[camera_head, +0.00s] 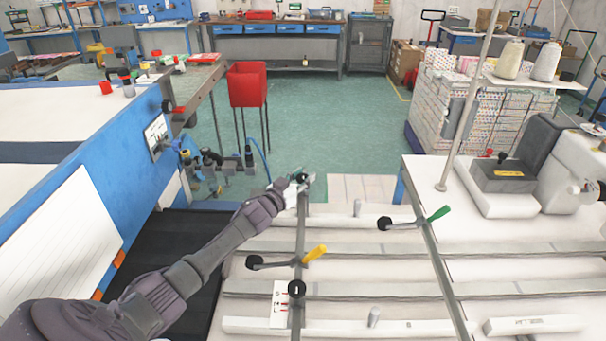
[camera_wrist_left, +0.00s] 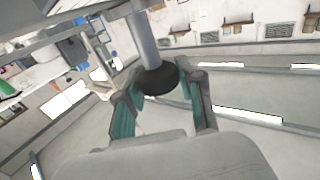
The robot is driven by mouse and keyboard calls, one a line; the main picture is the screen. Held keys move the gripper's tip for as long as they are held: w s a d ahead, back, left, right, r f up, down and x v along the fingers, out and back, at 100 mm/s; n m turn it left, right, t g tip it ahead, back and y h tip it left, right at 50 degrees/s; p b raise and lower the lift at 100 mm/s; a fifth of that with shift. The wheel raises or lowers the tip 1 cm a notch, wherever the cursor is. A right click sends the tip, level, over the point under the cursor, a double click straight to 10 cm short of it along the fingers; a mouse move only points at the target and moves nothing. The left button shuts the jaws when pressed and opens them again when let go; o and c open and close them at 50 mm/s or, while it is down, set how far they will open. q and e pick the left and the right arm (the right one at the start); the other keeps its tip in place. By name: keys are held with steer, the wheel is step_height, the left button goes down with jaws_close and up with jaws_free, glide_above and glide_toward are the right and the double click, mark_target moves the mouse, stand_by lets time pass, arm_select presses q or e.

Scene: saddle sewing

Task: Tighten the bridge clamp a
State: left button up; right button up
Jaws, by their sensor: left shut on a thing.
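A bridge clamp with a long metal bar (camera_head: 301,225) runs front to back across the work table. It has a black knob (camera_head: 296,289) near its front and a yellow lever (camera_head: 315,254) in its middle. My left gripper (camera_head: 301,181) is at the bar's far end. In the left wrist view its two teal-padded fingers (camera_wrist_left: 162,101) are around a black round knob (camera_wrist_left: 158,80) at the end of a grey post (camera_wrist_left: 142,38). The gripper is shut on this knob. The frames carry no label to tell which clamp is a. My right gripper is not in view.
A second bar (camera_head: 440,269) with a green lever (camera_head: 438,213) stands to the right. White slats (camera_head: 350,290) cross the table. A sewing machine (camera_head: 560,165) is at the right, and a blue-framed machine (camera_head: 140,165) is at the left. Green floor lies open behind.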

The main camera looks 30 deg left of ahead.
arm_select(q)
steer(key=shift+a+m+h+b, duration=0.1)
steer(key=shift+m+h+b, duration=0.3)
steer(key=shift+m+h, duration=0.65)
steer(key=shift+h, duration=0.35)
steer(key=o, duration=1.2)
steer(key=shift+c, duration=0.2)
steer(key=shift+s, duration=0.1)
steer(key=s+a, duration=0.2)
steer(key=s, duration=0.9)
steer(key=shift+s, duration=0.3)
steer(key=shift+a, duration=0.1)
